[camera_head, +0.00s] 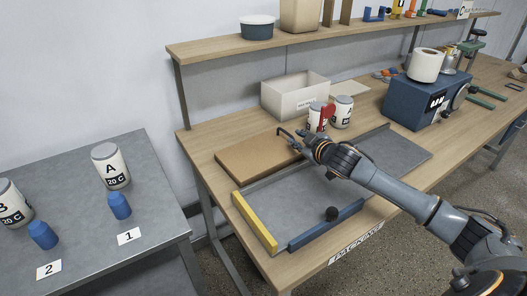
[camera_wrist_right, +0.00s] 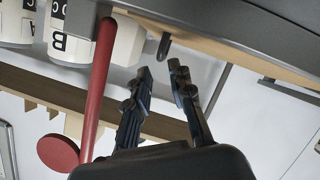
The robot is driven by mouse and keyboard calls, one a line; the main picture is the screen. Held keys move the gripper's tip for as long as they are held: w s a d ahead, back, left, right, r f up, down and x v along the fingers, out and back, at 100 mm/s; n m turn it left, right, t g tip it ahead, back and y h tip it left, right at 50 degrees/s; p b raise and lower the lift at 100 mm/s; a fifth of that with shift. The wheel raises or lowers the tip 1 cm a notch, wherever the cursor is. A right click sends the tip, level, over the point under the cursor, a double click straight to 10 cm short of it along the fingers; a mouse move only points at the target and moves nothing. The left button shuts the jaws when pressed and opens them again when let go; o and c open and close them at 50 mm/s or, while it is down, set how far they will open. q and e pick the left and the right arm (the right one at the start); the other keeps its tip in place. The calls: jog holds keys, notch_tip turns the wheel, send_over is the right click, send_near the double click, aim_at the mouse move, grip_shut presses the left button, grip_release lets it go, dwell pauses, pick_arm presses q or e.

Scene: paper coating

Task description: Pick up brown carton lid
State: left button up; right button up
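The brown carton lid (camera_head: 250,160) lies flat on the wooden packing table, at the left end behind the grey tray. My right gripper (camera_head: 288,138) reaches in from the right and is at the lid's back right corner. Its fingers look spread, and I cannot tell whether they touch the lid. In the right wrist view the two dark fingers (camera_wrist_right: 160,68) stand apart with nothing between them. The lid cannot be clearly made out in that view. My left gripper is not in view.
An open white box (camera_head: 296,97) and labelled cans (camera_head: 343,112) stand behind the gripper. A red-handled item (camera_head: 327,114) is close to my wrist and also shows in the wrist view (camera_wrist_right: 98,85). A yellow bar (camera_head: 254,222) and blue bar (camera_head: 326,226) lie in front.

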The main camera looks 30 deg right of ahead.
aim_at(290, 136)
jog(key=shift+p+x, duration=0.35)
jog(key=shift+x, duration=2.25)
jog(key=shift+a+f, duration=0.1)
grip_shut()
